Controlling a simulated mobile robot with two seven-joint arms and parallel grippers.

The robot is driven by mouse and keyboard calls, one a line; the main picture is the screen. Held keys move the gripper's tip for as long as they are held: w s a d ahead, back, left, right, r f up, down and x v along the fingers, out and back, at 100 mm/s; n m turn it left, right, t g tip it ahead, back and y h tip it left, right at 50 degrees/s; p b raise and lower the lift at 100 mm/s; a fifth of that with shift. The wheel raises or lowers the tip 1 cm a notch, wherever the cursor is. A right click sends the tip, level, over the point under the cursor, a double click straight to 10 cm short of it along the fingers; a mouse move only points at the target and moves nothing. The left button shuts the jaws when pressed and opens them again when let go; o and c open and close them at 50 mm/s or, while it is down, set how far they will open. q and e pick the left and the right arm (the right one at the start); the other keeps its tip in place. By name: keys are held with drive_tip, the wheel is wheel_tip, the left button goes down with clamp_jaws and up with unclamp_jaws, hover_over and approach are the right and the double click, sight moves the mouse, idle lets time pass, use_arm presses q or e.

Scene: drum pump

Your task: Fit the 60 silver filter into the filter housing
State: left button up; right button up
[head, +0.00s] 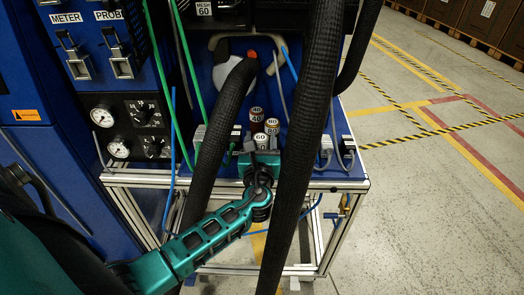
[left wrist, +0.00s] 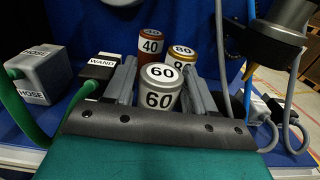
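The 60 silver filter (left wrist: 161,88) stands upright in the left wrist view, its lid and side both marked 60. It also shows in the head view (head: 260,138). My left gripper (left wrist: 160,92) has one grey finger on each side of it, with narrow gaps, and looks open. In the head view the left gripper (head: 261,148) is at the front edge of the blue deck. Behind the silver filter stand a red 40 filter (left wrist: 150,45) and a gold 80 filter (left wrist: 181,58). The filter housing is not clearly identifiable. My right gripper is not in view.
A MESH 60 label (head: 204,8) is at the top of the head view. Thick black ribbed hoses (head: 305,140) hang in front of the deck. A WAND connector (left wrist: 100,66) and a grey HOSE block (left wrist: 43,75) stand left of the filters. Open floor lies right.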

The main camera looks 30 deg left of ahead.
use_arm(q)
drive_tip(key=c, duration=0.5)
drive_tip(key=shift+r+p, duration=1.3)
drive_tip(key=shift+r, duration=0.3)
drive_tip(key=shift+c, duration=0.2)
drive_tip(key=shift+r, duration=4.05)
drive_tip(key=shift+s, duration=0.1)
drive_tip(key=v, duration=1.2)
